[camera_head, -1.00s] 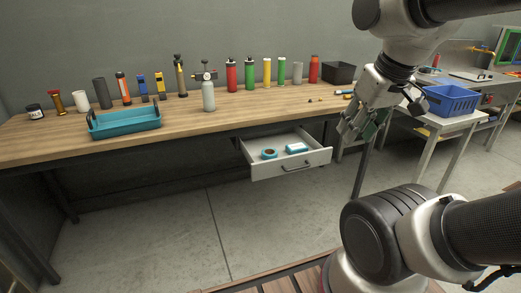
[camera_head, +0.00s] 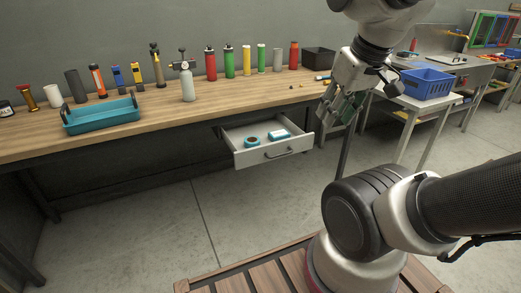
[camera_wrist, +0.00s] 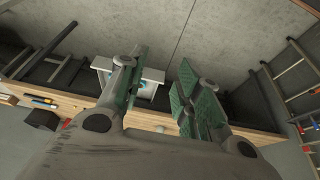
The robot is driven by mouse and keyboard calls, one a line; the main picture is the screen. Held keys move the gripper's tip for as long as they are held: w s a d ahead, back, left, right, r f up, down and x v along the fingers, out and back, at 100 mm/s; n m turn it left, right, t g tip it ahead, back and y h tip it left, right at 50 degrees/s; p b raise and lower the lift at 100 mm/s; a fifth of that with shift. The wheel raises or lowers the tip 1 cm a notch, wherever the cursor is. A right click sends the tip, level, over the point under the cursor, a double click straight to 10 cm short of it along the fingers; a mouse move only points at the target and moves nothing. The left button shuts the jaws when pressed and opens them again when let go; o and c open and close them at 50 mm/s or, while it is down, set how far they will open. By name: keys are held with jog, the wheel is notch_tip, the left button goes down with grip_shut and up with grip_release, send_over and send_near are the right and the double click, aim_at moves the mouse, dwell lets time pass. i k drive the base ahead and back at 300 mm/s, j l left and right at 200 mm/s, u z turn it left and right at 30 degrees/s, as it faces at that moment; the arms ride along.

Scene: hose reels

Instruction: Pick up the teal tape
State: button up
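The teal tape (camera_head: 251,142) is a small ring lying in the open white drawer (camera_head: 262,157) under the workbench, toward the drawer's left side. A teal and white box (camera_head: 279,135) lies to its right in the same drawer. My gripper (camera_head: 338,108) is right of the drawer and above it in the head view, empty. In the wrist view my gripper (camera_wrist: 158,85) has its green-padded fingers spread apart. The drawer (camera_wrist: 150,75) shows there partly behind the left finger, and the tape cannot be made out.
The wooden bench (camera_head: 150,120) holds a teal tray (camera_head: 101,117) and a row of bottles and tools along the wall. A blue crate (camera_head: 427,83) stands on a side table at right. The floor before the drawer is clear.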

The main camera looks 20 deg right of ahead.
aim_at(250, 141)
jog(key=i, duration=1.35)
